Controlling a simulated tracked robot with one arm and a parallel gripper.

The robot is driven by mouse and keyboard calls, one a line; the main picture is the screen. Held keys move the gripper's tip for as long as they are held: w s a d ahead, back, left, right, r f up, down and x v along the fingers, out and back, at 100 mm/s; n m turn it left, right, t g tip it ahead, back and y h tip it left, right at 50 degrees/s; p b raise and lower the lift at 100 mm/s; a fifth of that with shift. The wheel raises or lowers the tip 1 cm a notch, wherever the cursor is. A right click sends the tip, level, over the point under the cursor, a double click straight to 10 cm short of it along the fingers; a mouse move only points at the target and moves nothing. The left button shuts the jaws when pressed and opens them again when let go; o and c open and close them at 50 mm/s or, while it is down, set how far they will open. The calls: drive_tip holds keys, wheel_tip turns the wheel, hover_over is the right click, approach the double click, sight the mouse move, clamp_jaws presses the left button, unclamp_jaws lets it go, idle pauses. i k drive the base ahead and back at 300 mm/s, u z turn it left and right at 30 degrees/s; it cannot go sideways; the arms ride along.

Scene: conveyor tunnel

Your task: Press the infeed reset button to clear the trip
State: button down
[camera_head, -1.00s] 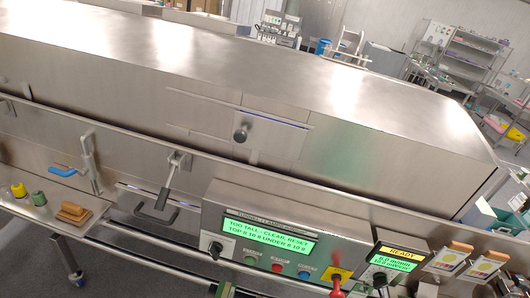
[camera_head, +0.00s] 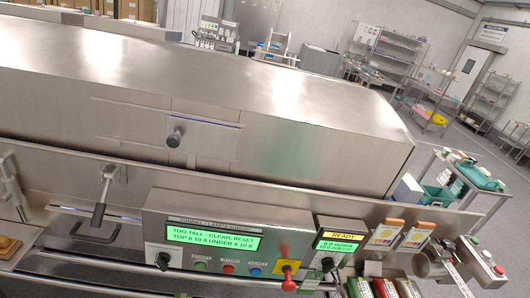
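The tunnel control panel (camera_head: 160,212) is in the lower middle of the camera_head view. Its green display (camera_head: 213,240) reads "TOO TALL - CLEAR, RESET" above a line of numbers. Below it sit a green button (camera_head: 200,266), a red button (camera_head: 228,269) and a blue button (camera_head: 255,271). Their small labels are hard to read, so I cannot confirm which is the infeed reset. A control box (camera_head: 490,262) at the lower right also carries a green and a red button. My gripper is not visible in this view.
A red switch on a yellow plate (camera_head: 288,272) and a black knob (camera_head: 163,261) flank the buttons. A smaller panel (camera_head: 340,234) reads "READY". The steel tunnel housing (camera_head: 250,110) stands behind. Red and green cylindrical things (camera_head: 384,288) are at the bottom edge.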

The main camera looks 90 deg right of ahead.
sight(254, 273)
drive_tip(key=z, duration=0.1)
drive_tip(key=k, duration=0.7)
drive_tip(key=z, duration=2.35)
